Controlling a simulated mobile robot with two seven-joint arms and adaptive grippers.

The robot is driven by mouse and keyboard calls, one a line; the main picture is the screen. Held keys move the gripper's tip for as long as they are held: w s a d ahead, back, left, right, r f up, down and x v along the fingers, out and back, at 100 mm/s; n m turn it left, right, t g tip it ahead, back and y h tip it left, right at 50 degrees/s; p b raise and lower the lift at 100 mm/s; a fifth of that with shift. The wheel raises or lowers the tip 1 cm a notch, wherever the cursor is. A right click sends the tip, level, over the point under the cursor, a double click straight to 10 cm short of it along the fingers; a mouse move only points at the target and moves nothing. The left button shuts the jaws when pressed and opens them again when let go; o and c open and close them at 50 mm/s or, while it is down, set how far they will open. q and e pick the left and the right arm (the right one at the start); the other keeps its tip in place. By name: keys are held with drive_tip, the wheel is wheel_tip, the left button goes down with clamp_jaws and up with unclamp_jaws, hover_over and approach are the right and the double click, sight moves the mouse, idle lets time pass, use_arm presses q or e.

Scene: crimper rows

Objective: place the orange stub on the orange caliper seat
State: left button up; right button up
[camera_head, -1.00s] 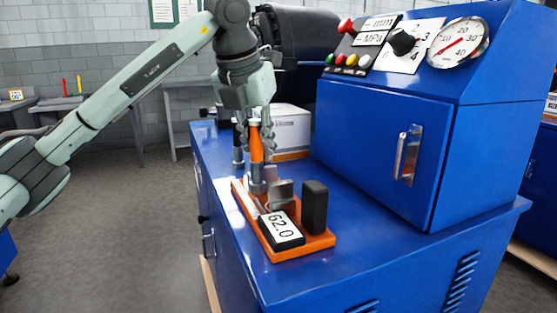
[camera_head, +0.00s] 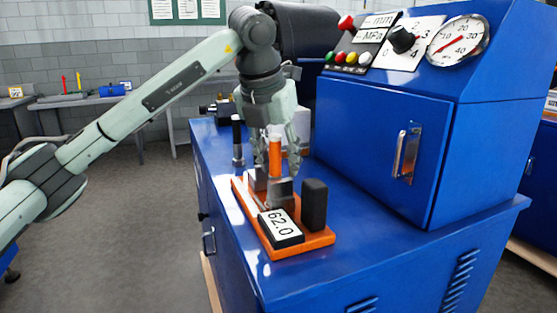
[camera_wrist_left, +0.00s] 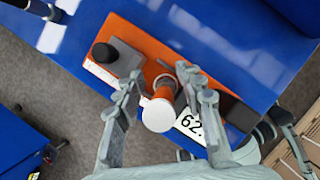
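The orange stub (camera_head: 275,158), with a pale top, stands roughly upright at the grey jaws (camera_head: 281,192) of the caliper. The caliper has an orange base (camera_head: 290,251) and a display reading 62.0 (camera_head: 281,227). My left gripper (camera_head: 277,172) is open, with one finger on either side of the stub. In the left wrist view the gripper (camera_wrist_left: 162,105) has its fingers spread around the stub (camera_wrist_left: 165,92), and the right finger is very close to it; contact cannot be told. The stub's foot is partly hidden by the jaw. My right gripper is not in view.
A black-topped post (camera_head: 237,138) stands on the blue bench behind the caliper. A black block (camera_head: 314,205) rises at the caliper's right end. A blue cabinet (camera_head: 380,150) with a handle stands to the right. The bench front is clear.

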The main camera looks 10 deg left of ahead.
sight(269, 182)
use_arm(q)
drive_tip(key=shift+r, duration=0.15)
drive_tip(key=shift+v, duration=1.1)
drive_tip(key=v, duration=0.8)
drive_tip(key=shift+a+r, duration=0.1)
drive_tip(key=shift+r, duration=0.15)
drive_tip(key=shift+s+r, duration=0.35)
drive_tip(key=shift+r, duration=0.2)
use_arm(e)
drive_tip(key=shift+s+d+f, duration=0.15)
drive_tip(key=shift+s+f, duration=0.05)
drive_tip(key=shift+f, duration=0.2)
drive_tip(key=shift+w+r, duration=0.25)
